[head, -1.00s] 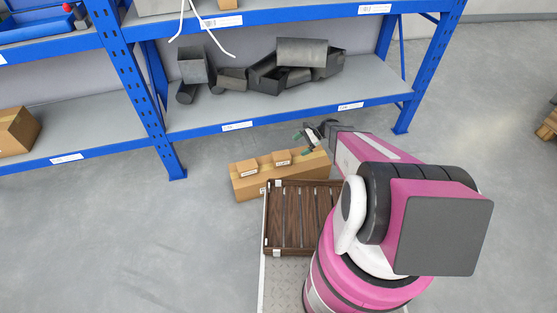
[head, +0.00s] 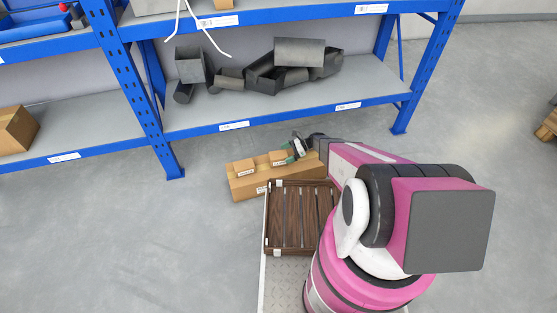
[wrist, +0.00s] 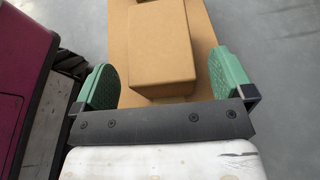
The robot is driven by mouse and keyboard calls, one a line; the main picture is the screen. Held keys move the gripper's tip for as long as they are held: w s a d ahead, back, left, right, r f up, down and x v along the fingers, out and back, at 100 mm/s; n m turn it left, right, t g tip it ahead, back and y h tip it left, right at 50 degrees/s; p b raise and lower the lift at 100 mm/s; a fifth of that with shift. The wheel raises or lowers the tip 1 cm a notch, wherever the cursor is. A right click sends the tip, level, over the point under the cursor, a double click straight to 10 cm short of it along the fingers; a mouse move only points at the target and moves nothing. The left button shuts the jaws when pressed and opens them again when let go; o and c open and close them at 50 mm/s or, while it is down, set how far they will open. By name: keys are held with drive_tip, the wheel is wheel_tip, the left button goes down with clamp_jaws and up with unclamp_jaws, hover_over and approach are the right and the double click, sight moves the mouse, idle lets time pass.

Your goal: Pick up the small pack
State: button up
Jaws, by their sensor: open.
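The pack's near end reaches close to the palm bar. I cannot tell the height of the fingertips against the pack.
The larger box (head: 250,187) stands on the floor beside a brown slatted crate (head: 292,246) on my base. A blue shelf rack (head: 232,126) with dark grey parts (head: 260,76) stands behind. The floor at left is clear.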

sight(281, 156)
drive_tip(key=x, duration=0.3)
drive_tip(key=shift+a+f, duration=0.1)
drive_tip(key=shift+a, duration=0.15)
drive_tip(key=c, duration=1.1)
